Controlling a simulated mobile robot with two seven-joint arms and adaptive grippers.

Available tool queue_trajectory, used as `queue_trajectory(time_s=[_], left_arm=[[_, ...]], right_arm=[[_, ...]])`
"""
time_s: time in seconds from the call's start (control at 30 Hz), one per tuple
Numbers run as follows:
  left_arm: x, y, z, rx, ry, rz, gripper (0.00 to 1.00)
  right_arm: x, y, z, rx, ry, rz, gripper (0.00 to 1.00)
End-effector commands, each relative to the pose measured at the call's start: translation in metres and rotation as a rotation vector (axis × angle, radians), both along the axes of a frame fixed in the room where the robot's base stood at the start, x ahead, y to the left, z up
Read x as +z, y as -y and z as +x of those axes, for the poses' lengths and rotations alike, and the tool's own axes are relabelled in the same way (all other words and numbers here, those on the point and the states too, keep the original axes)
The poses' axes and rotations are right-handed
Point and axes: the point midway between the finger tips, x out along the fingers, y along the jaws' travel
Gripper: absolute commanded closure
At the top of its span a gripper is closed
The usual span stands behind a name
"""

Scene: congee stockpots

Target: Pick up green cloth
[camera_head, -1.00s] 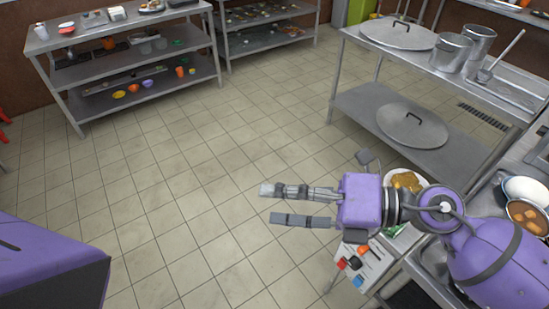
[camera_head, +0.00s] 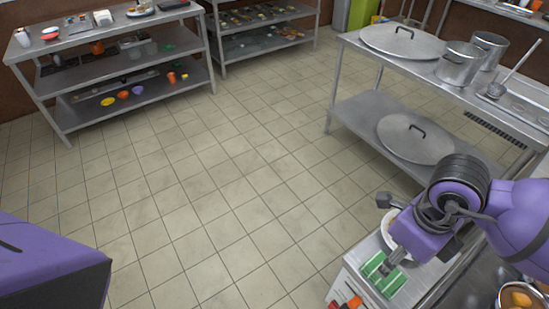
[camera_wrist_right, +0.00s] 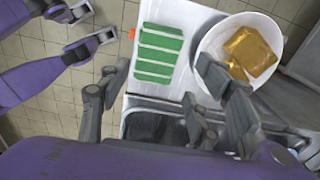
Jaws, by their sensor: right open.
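The green cloth (camera_head: 385,273) has pale stripes and lies flat on the pale worktop at the lower right. It also shows in the right wrist view (camera_wrist_right: 159,54), left of a white bowl. My right gripper (camera_head: 391,264) is pointed down over the cloth and hides part of it in the head view. In the right wrist view, its two grey fingers (camera_wrist_right: 163,78) are wide apart, with the cloth seen between them and nothing held.
A white bowl (camera_wrist_right: 262,45) with golden pieces stands beside the cloth. A metal sink (camera_wrist_right: 150,125) lies close by. A steel table (camera_head: 372,76) with pots stands beyond. The tiled floor (camera_head: 210,190) is clear.

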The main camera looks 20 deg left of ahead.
Motion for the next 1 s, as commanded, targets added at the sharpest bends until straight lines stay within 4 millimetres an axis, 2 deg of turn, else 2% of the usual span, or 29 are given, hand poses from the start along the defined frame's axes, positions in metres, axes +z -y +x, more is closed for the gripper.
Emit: queue_trajectory(time_s=[0.1,0.23,0.53,0.77,1.0], left_arm=[[-0.004,0.000,-0.004,0.000,-0.011,0.000,1.00],[-0.005,0.000,-0.006,0.001,-0.017,0.000,1.00],[0.004,0.000,0.001,0.002,0.004,-0.002,1.00],[0.006,0.000,0.002,0.001,0.007,-0.001,1.00],[0.005,0.000,0.001,0.001,0.005,-0.001,1.00]], right_arm=[[-0.015,0.000,-0.001,0.000,-0.004,-0.001,0.42],[-0.024,0.000,-0.001,0.000,-0.001,0.000,0.42],[-0.065,-0.001,-0.001,0.000,-0.003,0.001,0.42],[-0.069,-0.001,-0.001,0.001,-0.001,0.002,0.42],[-0.069,-0.001,-0.001,0.001,-0.001,0.002,0.72]])
